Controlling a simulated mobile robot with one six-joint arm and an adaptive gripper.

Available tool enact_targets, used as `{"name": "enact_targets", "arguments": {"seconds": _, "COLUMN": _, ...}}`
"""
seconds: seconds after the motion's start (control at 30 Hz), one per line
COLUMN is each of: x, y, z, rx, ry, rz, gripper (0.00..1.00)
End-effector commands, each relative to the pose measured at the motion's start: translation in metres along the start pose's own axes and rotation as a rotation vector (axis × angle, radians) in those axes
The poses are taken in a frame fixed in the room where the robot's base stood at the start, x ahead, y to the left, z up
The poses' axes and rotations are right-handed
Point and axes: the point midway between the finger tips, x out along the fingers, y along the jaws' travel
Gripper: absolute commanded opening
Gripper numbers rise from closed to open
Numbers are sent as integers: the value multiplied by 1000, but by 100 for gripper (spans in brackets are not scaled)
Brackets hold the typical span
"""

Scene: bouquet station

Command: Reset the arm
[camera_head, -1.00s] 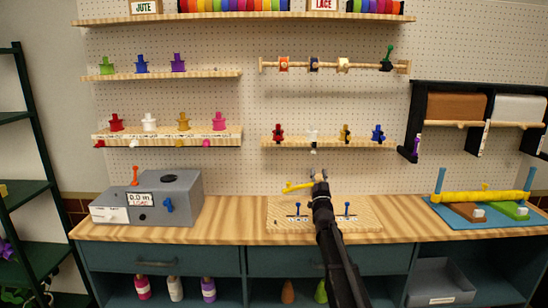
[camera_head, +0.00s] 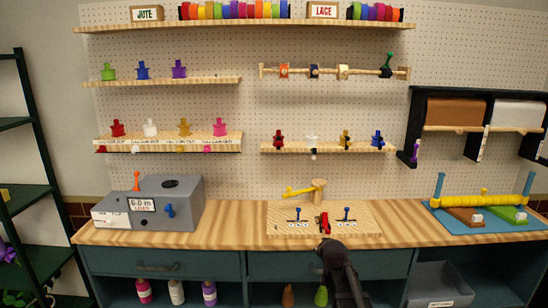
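My arm rises from the bottom of the head view, and my gripper (camera_head: 327,242) is at the front edge of the wooden board (camera_head: 370,226) on the counter. It is seen from behind and is small, so its fingers cannot be made out. A red piece (camera_head: 323,222) shows just beyond it on the board; I cannot tell whether they touch. Behind that stands a wooden post (camera_head: 319,188) with a yellow lever (camera_head: 299,191) pointing left. Two blue levers (camera_head: 298,213) (camera_head: 346,213) stand upright on the board.
A grey machine (camera_head: 170,203) with a display stands left on the counter (camera_head: 235,222). A blue mat (camera_head: 460,224) with a yellow roller (camera_head: 482,199) lies right. Shelves with colored pieces (camera_head: 184,127) and a paper-roll rack (camera_head: 455,110) are on the wall. Counter beside the board is clear.

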Motion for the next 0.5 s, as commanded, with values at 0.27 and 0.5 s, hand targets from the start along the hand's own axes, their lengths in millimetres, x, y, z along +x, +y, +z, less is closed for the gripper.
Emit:
{"name": "enact_targets", "arguments": {"seconds": 0.27, "x": -58, "y": 9, "z": 89, "rx": -38, "ry": -347, "rz": 28, "gripper": 47}}
{"name": "enact_targets", "arguments": {"seconds": 0.5, "x": -118, "y": 17, "z": 156, "rx": -68, "ry": -643, "rz": 42, "gripper": 47}}
